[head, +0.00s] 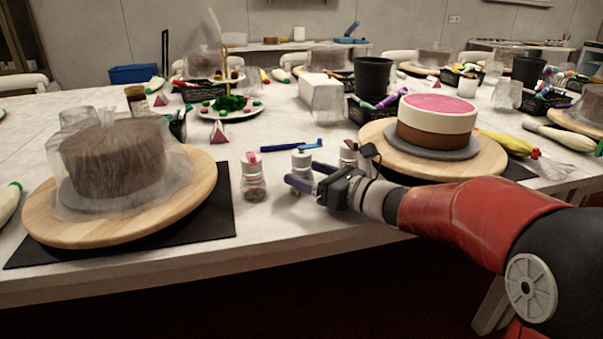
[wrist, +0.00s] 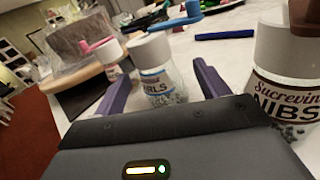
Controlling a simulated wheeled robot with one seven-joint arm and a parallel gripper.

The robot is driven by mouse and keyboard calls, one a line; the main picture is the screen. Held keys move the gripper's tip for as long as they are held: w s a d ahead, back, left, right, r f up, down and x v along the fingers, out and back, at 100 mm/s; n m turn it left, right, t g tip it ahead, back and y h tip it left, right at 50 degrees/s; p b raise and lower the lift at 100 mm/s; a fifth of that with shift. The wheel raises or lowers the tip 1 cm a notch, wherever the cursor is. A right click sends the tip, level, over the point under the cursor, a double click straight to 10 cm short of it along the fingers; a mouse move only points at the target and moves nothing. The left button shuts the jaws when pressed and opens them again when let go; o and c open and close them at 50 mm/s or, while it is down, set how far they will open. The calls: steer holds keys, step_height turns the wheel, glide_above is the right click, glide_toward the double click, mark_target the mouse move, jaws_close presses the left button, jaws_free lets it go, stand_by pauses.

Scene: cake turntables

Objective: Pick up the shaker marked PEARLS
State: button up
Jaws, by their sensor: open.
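The PEARLS shaker is a clear jar with a white cap, a blue-edged label reading "RLS" and pale beads. It stands upright between my gripper's two purple fingers in the wrist view (wrist: 158,85), with space on both sides. The start of its name is hidden. In the head view the shaker (head: 301,160) is the middle one of three, its lower part partly hidden by my fingers. My gripper (head: 303,176) is open, low at the table's front, and not closed on anything. The fingers also show in the wrist view (wrist: 162,84).
A shaker marked NIBS (wrist: 290,95) stands close at right in the wrist view. A pink-topped shaker (head: 253,178) stands to the left. Wrapped cake (head: 110,160) and pink-topped cake (head: 437,120) sit on turntables either side. A blue tool (head: 290,146) lies behind.

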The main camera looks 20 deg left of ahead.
mark_target(296, 169)
steer(key=x, duration=0.4)
steer(key=shift+d, duration=0.1)
